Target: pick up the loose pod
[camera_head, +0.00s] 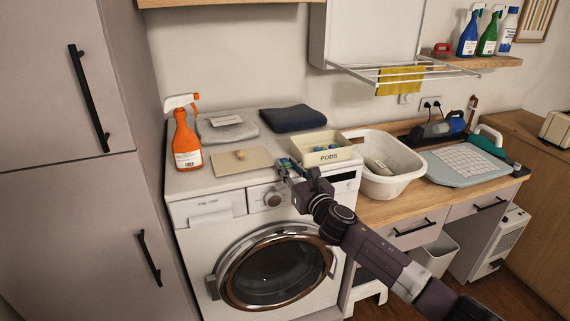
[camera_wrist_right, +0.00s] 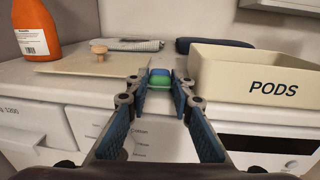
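The loose pod (camera_wrist_right: 160,77), blue and green, lies on the washing machine's top (camera_head: 190,183) near its front edge, left of the cream box marked PODS. In the head view the pod (camera_head: 285,162) shows just beyond my right gripper (camera_head: 289,172). In the right wrist view my right gripper (camera_wrist_right: 159,88) is open and empty. The pod sits in line with the gap, between or just past the fingertips; I cannot tell which. The PODS box (camera_head: 328,156) holds several pods. My left gripper is not in view.
A cream board (camera_head: 226,163) with a small wooden knob (camera_wrist_right: 99,47) lies left of the pod. An orange spray bottle (camera_head: 186,140), a grey cloth (camera_head: 227,130) and a dark folded cloth (camera_head: 292,118) stand or lie behind. A white basin (camera_head: 405,178) stands right of the box.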

